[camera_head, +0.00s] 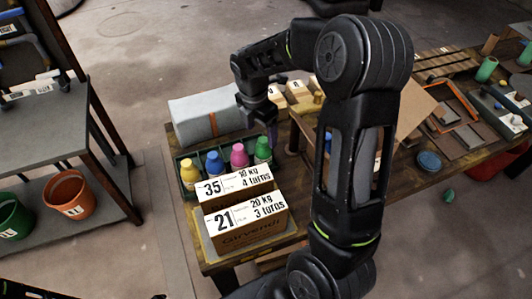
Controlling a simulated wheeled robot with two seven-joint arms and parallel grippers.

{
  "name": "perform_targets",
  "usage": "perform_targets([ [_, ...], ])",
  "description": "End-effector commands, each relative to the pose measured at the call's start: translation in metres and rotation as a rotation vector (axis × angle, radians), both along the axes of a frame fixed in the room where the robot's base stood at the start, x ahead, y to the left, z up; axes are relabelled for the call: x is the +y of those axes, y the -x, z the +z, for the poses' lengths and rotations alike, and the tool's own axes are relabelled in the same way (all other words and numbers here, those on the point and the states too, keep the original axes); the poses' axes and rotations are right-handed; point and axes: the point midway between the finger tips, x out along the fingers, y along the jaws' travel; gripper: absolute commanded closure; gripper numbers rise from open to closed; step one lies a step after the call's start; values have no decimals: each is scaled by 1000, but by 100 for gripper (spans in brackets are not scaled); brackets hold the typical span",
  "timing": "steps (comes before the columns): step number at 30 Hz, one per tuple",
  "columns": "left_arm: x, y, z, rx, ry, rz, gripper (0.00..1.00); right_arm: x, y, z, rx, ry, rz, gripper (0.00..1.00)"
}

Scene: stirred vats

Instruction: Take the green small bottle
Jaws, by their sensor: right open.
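The green small bottle (263,150) stands upright in a dark green crate (179,166) on the wooden table, at the right end of a row with a yellow bottle (189,174), a blue bottle (214,164) and a pink bottle (239,157). Its lower part is hidden by a card. My right gripper (263,128) points down just above and behind the green bottle, open. The gap between its fingers is hard to make out. I cannot see it touching the bottle. My left gripper is not in view.
Cardboard boxes with number cards, 35 (236,182) and 21 (246,212), stand in front of the bottles. A grey wrapped block (205,118) lies behind them. My right arm hides the table's middle. A shelf (66,130) with buckets below stands left.

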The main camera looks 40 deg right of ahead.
Motion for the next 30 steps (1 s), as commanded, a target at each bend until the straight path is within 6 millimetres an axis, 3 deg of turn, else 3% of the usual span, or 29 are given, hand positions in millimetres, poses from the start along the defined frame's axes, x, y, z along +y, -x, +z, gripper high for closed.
perform_targets([
  [10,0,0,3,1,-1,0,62,-3,0,-25,3,-1,0,24],
  [22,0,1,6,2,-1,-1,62,-4,1,-32,3,-1,-2,24],
  [30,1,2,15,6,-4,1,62,-9,1,-70,3,-1,-1,24],
])
